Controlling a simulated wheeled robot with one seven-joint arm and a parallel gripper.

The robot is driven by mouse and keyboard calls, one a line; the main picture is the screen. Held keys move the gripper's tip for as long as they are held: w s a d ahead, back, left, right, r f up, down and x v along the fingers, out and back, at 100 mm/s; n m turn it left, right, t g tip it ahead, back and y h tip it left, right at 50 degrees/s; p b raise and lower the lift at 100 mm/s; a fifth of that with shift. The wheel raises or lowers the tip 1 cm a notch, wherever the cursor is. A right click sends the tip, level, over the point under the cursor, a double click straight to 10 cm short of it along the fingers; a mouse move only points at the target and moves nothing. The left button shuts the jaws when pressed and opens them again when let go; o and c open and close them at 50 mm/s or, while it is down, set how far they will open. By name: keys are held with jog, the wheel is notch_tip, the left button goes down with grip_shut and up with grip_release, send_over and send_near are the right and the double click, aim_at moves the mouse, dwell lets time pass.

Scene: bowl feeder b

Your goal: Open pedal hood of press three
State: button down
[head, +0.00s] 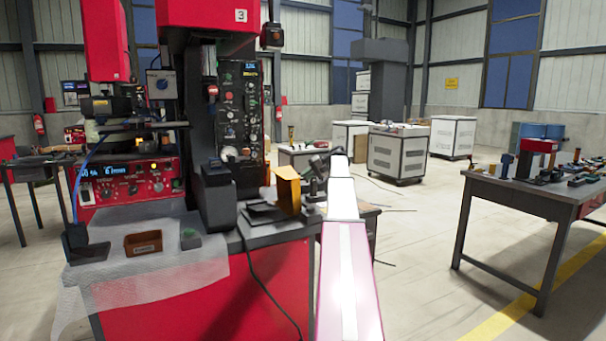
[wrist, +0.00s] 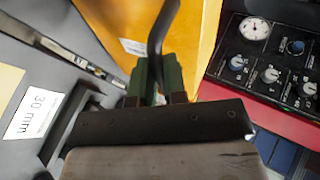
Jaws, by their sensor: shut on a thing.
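Press three (head: 200,70) is the red machine with a "3" plate. The yellow-orange pedal hood (head: 287,189) stands on the dark bench top at the right of the press, and its panel fills the upper middle of the wrist view (wrist: 195,40). My gripper (head: 316,186) is just right of the hood. In the wrist view my green fingers (wrist: 157,78) are shut on a dark curved handle (wrist: 161,35) in front of the yellow panel. The hood's inside and the pedal are hidden.
A control panel with knobs (wrist: 268,62) lies right of the hood in the wrist view. A "30 mm" label (wrist: 35,113) is at left. A brown bin (head: 143,243) sits on the bench. A dark table (head: 535,200) with parts stands at right, with clear floor between.

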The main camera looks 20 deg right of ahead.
jog(key=shift+s+d+f, duration=0.1)
jog(key=shift+d+f, duration=0.7)
jog(key=shift+f, duration=0.2)
jog(key=c, duration=1.2)
grip_release()
jog(key=shift+o, duration=0.2)
jog(key=shift+r, duration=0.1)
jog(key=shift+d, duration=0.1)
